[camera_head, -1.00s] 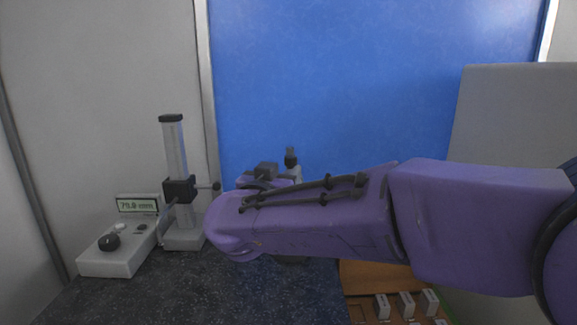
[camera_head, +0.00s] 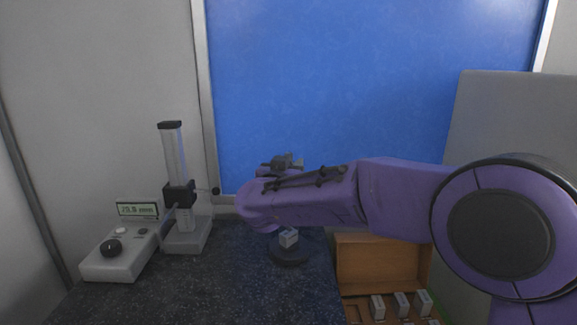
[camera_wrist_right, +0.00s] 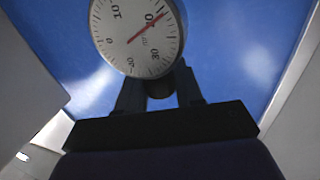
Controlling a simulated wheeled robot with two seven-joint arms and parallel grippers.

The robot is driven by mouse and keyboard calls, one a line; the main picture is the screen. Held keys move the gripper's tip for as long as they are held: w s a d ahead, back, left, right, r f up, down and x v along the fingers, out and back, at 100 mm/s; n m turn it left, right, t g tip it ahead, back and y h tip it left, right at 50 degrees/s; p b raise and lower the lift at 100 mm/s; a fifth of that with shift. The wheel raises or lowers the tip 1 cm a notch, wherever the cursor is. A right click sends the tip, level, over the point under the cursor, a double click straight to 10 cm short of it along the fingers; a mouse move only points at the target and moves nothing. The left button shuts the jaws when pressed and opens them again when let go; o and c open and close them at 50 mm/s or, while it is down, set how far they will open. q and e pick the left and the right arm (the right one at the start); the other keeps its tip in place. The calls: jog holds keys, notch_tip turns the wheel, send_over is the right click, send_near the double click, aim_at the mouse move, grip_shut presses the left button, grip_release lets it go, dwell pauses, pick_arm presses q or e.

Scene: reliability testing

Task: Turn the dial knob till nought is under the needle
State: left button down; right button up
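A round white dial (camera_wrist_right: 118,42) with black figures and a red needle shows at the top of the right wrist view. The needle points to the upper right, beside a figure; a 0 seems to stand at the left of the face. A dark round knob (camera_wrist_right: 160,88) sits just below the dial. My right gripper (camera_wrist_right: 160,84) has one finger on each side of this knob; whether they touch it is unclear. In the head view the right gripper (camera_head: 287,161) is small beyond my purple wrist, and the dial face is hidden. My left gripper is out of view.
A grey block (camera_head: 289,238) stands on a dark round base (camera_head: 291,257) under my right wrist. At left are a height stand (camera_head: 175,155) and a display box (camera_head: 115,262) with a black knob. A wooden case (camera_head: 380,265) with several small blocks lies at right.

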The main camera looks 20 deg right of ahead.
jog(key=shift+n+t+y, duration=0.3)
jog(key=shift+y, duration=0.1)
